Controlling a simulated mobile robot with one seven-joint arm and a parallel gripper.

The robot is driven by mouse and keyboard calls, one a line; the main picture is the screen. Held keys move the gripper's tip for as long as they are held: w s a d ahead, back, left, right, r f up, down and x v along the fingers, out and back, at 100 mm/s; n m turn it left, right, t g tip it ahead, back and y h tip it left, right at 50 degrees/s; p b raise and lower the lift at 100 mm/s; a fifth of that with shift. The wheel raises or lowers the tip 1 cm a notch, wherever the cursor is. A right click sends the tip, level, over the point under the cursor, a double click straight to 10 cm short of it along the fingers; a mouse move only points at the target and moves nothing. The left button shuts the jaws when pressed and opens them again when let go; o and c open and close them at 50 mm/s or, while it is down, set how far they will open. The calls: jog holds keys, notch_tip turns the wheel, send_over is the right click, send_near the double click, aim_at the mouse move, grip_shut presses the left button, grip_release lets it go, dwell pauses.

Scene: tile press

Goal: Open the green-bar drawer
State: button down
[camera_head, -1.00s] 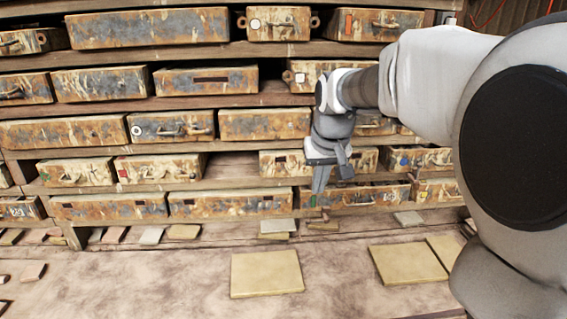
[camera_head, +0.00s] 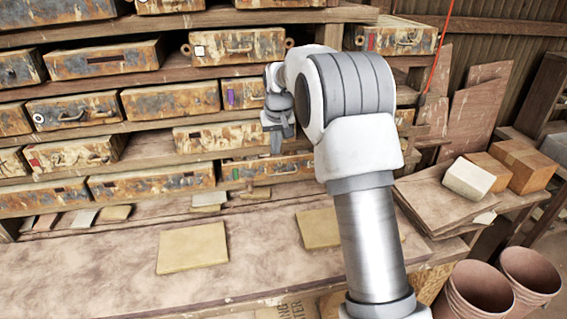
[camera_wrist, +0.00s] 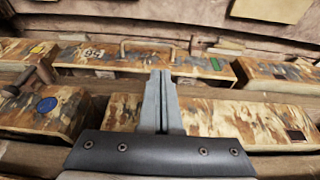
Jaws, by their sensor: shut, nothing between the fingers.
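The green-bar drawer (camera_head: 268,170) is a worn, rust-stained box front in the lowest row of the rack, with a green bar (camera_head: 235,174) at its left end and a bail handle (camera_head: 285,167) near its middle. It looks pushed in. In the wrist view, which is upside down, the drawer (camera_wrist: 190,65) shows its green bar (camera_wrist: 215,64) right of the handle (camera_wrist: 147,45). My gripper (camera_head: 276,151) is shut and empty, just above the handle in the head view. In the wrist view its fingertips (camera_wrist: 163,73) overlap the drawer's near edge; contact cannot be told.
Rows of similar drawers fill the rack; one with a blue dot (camera_wrist: 46,104) is close to my gripper. Tiles (camera_head: 193,248) lie on the bench (camera_head: 110,280) below. Boxes (camera_head: 468,178) and buckets (camera_head: 480,290) stand at right. My arm hides the drawer's right end.

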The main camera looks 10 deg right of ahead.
jog(key=p+x, duration=0.1)
jog(key=x, duration=0.9)
jog(key=shift+s, duration=0.15)
